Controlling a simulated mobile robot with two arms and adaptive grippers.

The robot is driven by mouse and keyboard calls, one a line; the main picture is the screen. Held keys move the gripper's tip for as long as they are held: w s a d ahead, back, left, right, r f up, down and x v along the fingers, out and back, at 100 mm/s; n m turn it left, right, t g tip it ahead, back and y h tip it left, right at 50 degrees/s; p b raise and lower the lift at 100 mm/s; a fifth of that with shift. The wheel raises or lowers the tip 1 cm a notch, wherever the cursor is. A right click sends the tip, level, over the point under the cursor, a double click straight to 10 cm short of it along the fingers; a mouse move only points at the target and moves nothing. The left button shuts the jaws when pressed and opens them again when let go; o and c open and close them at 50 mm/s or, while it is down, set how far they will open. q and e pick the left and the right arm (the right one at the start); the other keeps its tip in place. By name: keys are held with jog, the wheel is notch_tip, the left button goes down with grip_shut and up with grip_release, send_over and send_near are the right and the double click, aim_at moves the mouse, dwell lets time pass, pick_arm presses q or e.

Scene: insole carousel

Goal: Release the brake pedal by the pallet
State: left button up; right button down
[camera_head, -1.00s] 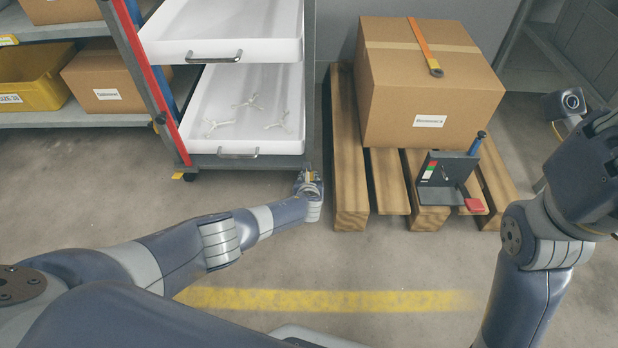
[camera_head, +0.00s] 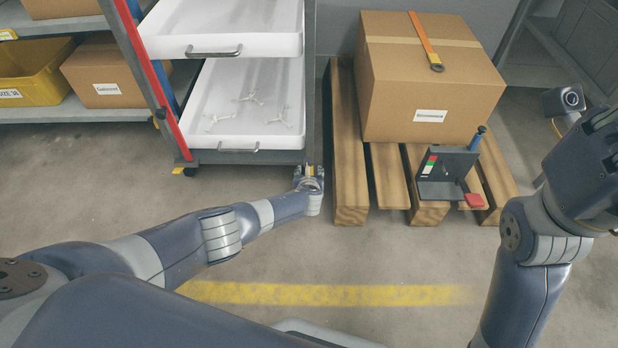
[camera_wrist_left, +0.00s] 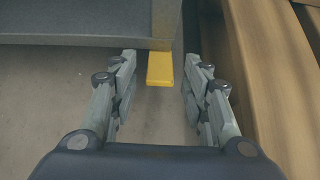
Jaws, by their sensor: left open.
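A yellow brake pedal (camera_wrist_left: 160,68) juts out under the corner of the grey rack by the pallet. It looks flat and short in the left wrist view. My left gripper (camera_wrist_left: 161,78) is open and empty, with one finger on each side of the pedal and visible gaps to both. In the head view, my left gripper (camera_head: 308,171) is low at the rack's right corner, beside the pallet (camera_head: 349,200), and mostly hides the pedal. My right arm is raised at the right edge; its fingers cannot be made out.
The rack holds white trays (camera_head: 238,133), the lower one with 3 white three-armed parts. The pallet bears a cardboard box (camera_head: 430,90) and a dark bracket (camera_head: 445,175) with a red block. Another yellow pedal (camera_head: 178,171) is at the rack's left corner. Floor in front is clear.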

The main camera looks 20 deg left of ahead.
pick_arm(q)
jog(key=shift+s, duration=0.1)
jog(key=v, duration=1.1)
jog(key=shift+s+r, duration=0.25)
jog(key=shift+s, duration=0.1)
jog(key=shift+d, duration=0.1)
dwell(0.3)
